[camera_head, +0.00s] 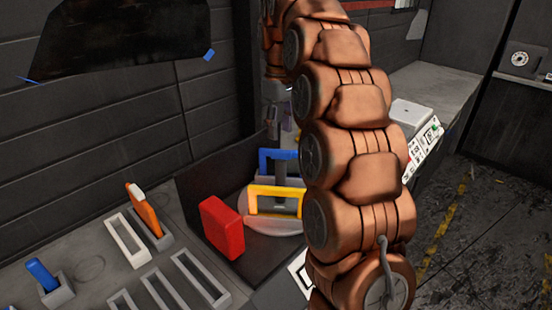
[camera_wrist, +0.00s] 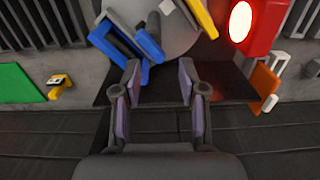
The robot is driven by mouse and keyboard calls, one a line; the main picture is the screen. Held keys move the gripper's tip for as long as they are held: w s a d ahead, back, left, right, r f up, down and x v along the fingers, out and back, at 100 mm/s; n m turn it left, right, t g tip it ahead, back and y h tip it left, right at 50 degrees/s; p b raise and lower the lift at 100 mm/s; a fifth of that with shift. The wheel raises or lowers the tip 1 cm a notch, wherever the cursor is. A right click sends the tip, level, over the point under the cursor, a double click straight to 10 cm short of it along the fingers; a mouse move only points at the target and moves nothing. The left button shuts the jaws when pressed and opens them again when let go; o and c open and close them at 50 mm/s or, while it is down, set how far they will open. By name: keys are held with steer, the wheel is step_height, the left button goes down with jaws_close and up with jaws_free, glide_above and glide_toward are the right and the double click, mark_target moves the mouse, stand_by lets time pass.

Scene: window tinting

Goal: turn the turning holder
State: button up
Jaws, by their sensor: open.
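The turning holder is a round grey disc (camera_head: 272,226) in a dark recess of the bench, carrying a blue frame-shaped handle (camera_head: 278,154) and a yellow one (camera_head: 276,190). In the wrist view the disc (camera_wrist: 178,38) is at the top, with the blue handle (camera_wrist: 118,45) at its left and the yellow one (camera_wrist: 203,20) at its right. My gripper (camera_wrist: 160,75) is open, with nothing seen between its fingers; the blue handle is just beyond the left finger. Contact cannot be told. In the head view my arm covers the disc's right side.
A red block (camera_head: 222,228) stands close left of the disc. An orange tool (camera_head: 145,210) and a blue item (camera_head: 42,274) stand in slotted holders on the left. A white box (camera_head: 411,114) is on the right. Dark film (camera_head: 120,40) hangs on the wall.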

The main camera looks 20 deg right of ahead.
steer(key=s+a+f, duration=0.3)
steer(key=s+a, duration=0.2)
steer(key=s, duration=0.3)
steer(key=shift+m+g+b, duration=0.3)
steer(key=shift+m+b, duration=0.1)
steer(key=shift+b, duration=0.05)
